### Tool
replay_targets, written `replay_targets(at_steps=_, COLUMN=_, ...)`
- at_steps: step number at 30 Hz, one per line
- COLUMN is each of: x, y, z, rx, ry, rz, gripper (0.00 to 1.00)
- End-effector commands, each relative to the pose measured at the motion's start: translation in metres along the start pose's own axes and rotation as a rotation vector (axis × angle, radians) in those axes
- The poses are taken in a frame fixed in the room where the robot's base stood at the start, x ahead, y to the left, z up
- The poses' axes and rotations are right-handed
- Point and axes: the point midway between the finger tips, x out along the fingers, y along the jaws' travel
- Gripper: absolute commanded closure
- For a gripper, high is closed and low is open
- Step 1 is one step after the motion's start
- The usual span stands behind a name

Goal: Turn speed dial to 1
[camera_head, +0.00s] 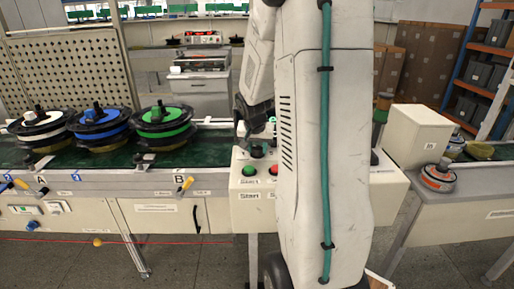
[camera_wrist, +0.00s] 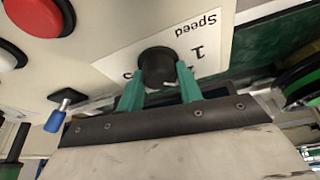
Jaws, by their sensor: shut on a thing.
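The speed dial (camera_wrist: 157,66) is a black round knob on a white label. The label (camera_wrist: 193,40) reads "Speed" and shows a "1", upside down in the wrist view. My gripper (camera_wrist: 160,82) has two green fingers, one on each side of the knob, and is shut on it. The direction the dial points is hidden by the fingers. In the head view the dial (camera_head: 257,152) shows only partly on the control box (camera_head: 247,212), below my gripper (camera_head: 256,130). My arm covers much of the box.
A green button (camera_head: 249,170) and a red button (camera_head: 273,170) sit in front of the dial. The conveyor (camera_head: 200,156) at left carries black spools with white, blue and green parts (camera_head: 165,122). A white box (camera_head: 418,135) stands to the right.

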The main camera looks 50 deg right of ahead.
Motion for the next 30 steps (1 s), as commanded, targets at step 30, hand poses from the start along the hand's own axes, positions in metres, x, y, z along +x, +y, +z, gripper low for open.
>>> replay_targets(at_steps=30, x=0.0007, y=0.0033, z=0.0, rx=-0.56, ry=-0.003, rz=-0.234, gripper=0.87)
